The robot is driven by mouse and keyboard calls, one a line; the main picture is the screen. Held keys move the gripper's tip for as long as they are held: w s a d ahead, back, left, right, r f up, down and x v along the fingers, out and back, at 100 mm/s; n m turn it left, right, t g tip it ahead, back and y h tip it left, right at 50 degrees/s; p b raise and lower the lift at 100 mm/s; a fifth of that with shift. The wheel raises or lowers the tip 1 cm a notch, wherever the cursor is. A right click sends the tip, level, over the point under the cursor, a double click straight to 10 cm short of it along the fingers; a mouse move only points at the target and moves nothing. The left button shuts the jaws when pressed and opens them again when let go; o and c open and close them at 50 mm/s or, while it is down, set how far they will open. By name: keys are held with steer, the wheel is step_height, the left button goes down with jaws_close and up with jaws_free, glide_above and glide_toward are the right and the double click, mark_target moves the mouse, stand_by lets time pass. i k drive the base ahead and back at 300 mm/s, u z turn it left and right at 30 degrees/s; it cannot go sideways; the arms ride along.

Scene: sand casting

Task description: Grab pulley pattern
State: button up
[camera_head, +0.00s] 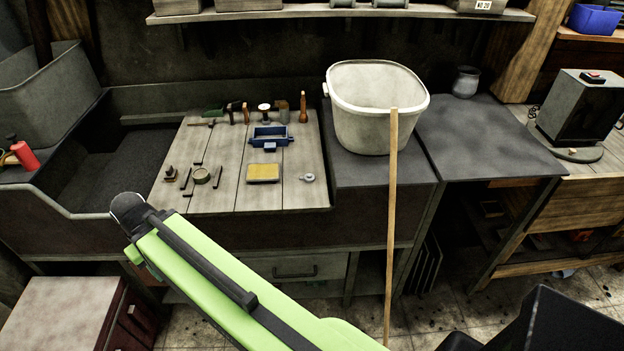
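A small grey round piece with a raised hub (307,177) lies on the right front part of the wooden work board (250,200). It looks like the pulley pattern, though it is too small to be sure. It stands apart from the yellow block (263,173) to its left. My green arm link crosses the lower middle of the view and ends in a dark rounded joint in front of the bench. My gripper's fingers do not show, so I cannot see whether it is open or holds anything.
A sand bin (110,165) lies left.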

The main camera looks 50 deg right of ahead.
mark_target(309, 177)
steer(key=z, duration=0.05)
steer(key=i, duration=1)
steer(key=u, duration=0.05)
